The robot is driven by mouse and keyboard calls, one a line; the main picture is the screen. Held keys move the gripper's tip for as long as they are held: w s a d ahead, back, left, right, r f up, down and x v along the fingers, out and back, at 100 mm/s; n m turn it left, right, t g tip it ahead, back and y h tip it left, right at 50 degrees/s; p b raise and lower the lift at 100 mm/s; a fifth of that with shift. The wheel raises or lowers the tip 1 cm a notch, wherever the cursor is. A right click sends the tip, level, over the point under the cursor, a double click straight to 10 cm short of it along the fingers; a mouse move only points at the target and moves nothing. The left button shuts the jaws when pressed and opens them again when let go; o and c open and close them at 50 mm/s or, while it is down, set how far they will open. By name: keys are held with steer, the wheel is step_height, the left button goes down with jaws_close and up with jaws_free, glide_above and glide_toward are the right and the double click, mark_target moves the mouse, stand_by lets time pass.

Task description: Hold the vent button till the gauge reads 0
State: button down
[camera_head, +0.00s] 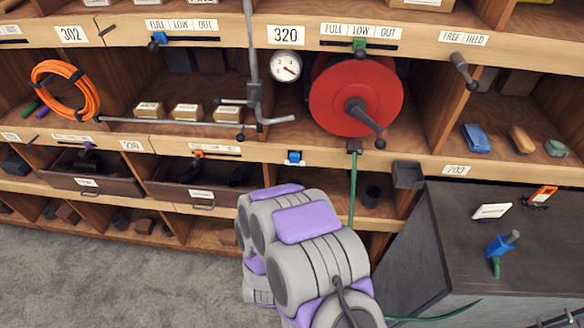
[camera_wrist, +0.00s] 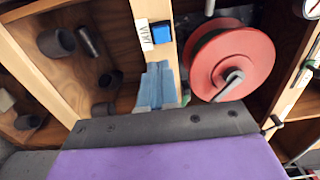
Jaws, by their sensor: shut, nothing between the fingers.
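The round white gauge (camera_head: 286,66) hangs on the shelf front under the 320 label, and its needle points to the lower right, off the visible 2 and 4. Part of a round dial (camera_wrist: 313,8) shows at the top right corner of the wrist view. The small blue vent button (camera_head: 294,157) sits on the shelf edge below the gauge. In the wrist view the blue button (camera_wrist: 160,33) is beside a white VENT label. My gripper (camera_wrist: 156,72) is shut and empty, its tips a little short of the button in the picture; contact is not visible. My arm hides the gripper in the head view.
A red reel (camera_head: 335,100) with a crank stands right of the gauge, and a green hose (camera_head: 353,190) hangs below it. A grey pipe (camera_head: 252,60) with levers stands left of the gauge. A dark cabinet (camera_head: 460,230) holding tools is at the right.

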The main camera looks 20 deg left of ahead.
steer(key=shift+w, duration=0.1)
steer(key=b, duration=0.6)
glide_toward(293, 161)
steer(key=x, duration=0.7)
